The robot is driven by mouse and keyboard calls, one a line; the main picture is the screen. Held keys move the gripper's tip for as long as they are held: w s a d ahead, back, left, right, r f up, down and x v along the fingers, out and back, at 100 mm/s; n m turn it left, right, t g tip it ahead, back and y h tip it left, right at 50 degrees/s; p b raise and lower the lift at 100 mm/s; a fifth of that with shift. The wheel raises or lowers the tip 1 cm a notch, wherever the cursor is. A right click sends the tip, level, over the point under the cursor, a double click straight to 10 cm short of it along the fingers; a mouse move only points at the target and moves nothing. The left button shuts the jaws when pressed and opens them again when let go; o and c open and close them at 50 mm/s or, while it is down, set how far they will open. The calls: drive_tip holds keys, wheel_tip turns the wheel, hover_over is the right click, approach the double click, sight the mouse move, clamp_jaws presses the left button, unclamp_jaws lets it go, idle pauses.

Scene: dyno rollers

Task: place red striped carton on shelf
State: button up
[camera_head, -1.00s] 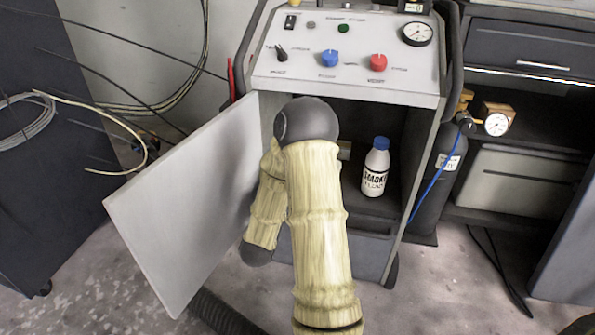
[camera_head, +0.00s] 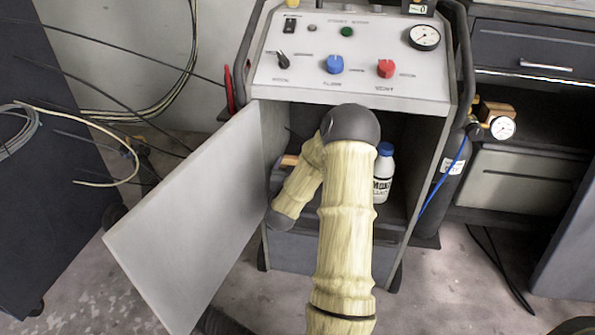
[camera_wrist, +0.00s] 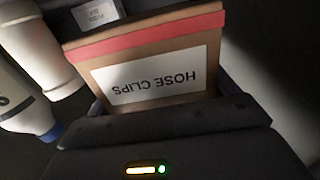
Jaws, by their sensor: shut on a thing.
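The carton (camera_wrist: 155,75) is brown with a red stripe and a white label reading "HOSE CLIPS", upside down in the wrist view. My gripper (camera_wrist: 160,98) is shut on it, with dark blue fingers at its two sides. In the head view, my arm reaches into the open cabinet, and its links hide most of the gripper. A small brown patch (camera_head: 289,160) shows beside the arm; I cannot tell whether it is the carton. The cabinet's inner shelf (camera_head: 392,218) is partly visible below the control panel. Contact between carton and shelf cannot be seen.
A white bottle with a blue cap (camera_head: 384,172) stands inside at the right, close to my arm; it also shows in the wrist view (camera_wrist: 22,105). A pale cylinder (camera_wrist: 45,45) is beside it. The open grey door (camera_head: 190,220) bounds the left side.

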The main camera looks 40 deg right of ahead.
drive_tip(key=shift+d, duration=0.1)
drive_tip(key=shift+w+d, duration=0.1)
drive_tip(key=shift+d, duration=0.15)
drive_tip(key=f+b, duration=0.2)
drive_tip(key=f, duration=0.1)
drive_tip(key=shift+w+d+f+b, duration=0.1)
drive_tip(key=shift+w+d+b, duration=0.2)
drive_tip(key=shift+b, duration=0.1)
drive_tip(key=shift+a+f, duration=0.15)
drive_tip(key=shift+a, duration=0.05)
drive_tip(key=shift+d, duration=0.1)
